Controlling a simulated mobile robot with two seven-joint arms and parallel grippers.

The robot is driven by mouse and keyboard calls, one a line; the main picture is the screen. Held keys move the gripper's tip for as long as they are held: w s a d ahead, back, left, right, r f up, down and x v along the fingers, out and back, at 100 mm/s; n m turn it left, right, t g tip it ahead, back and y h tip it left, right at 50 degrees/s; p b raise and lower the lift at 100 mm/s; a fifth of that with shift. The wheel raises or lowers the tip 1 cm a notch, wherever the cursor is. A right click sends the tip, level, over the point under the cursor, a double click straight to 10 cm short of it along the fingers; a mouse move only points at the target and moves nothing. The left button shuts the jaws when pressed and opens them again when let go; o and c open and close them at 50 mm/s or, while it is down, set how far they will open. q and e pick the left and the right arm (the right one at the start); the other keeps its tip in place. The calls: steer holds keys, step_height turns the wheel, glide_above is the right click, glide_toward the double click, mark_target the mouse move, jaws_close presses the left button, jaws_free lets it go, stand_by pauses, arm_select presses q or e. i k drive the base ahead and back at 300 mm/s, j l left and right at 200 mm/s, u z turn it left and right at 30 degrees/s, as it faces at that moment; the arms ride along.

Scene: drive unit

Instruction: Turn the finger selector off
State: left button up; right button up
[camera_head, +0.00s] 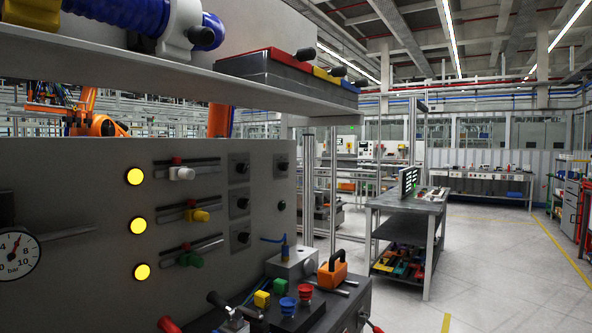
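A grey control panel (70,180) fills the left of the head view. On its right part are several black rotary knobs on square plates: an upper one (239,167), a middle one (240,204), a lower one (241,237) and one further right (281,166). I cannot tell which control is the finger selector, nor read any setting. Three yellow lamps, top (135,176), middle (138,225) and bottom (142,271), are lit. Neither gripper is in view.
A shelf (190,78) juts out above the panel. A bench below it carries an orange-handled item (333,270), red (305,292) and blue (288,305) knobs and levers. A separate table (405,203) stands further right. The floor (500,270) at right is clear.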

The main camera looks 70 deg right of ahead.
mark_target(283, 166)
steer(key=z, duration=2.25)
steer(key=i+l+z, duration=0.2)
steer(key=i+l, duration=0.5)
steer(key=i+l+z, duration=0.2)
steer(key=i+l, duration=0.4)
steer(key=i, duration=0.15)
